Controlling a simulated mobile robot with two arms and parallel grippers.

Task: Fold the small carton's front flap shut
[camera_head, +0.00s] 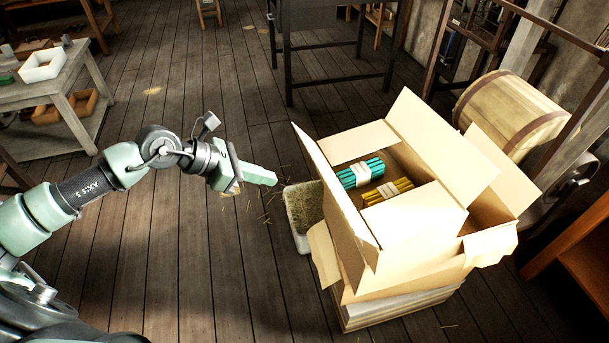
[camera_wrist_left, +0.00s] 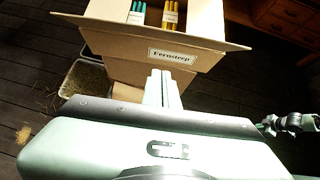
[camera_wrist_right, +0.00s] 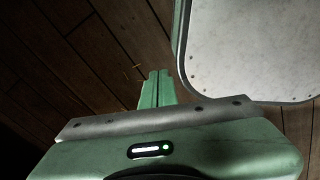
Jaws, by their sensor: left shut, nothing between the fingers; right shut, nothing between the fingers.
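The small carton (camera_head: 412,252) stands open on top of the stack at the right. Teal (camera_head: 361,172) and yellow (camera_head: 387,191) bundles lie inside. Its long left flap (camera_head: 332,178), facing my left gripper, stands up and leans outward; other flaps are also raised. My left gripper (camera_head: 272,180) is shut and empty, left of that flap and apart from it. In the left wrist view, its fingers (camera_wrist_left: 162,88) point towards the carton side with a printed label (camera_wrist_left: 172,56). My right gripper (camera_wrist_right: 155,88) is shut and empty over the floor, only in its own wrist view.
Below the small carton are open cardboard flaps (camera_head: 323,255) and a layered stack (camera_head: 400,308). A straw-filled tray (camera_head: 303,210) sits close to its left. A wooden barrel (camera_head: 512,112) is behind right. A pale panel (camera_wrist_right: 250,45) lies beside my right gripper. Floor at left is mostly clear.

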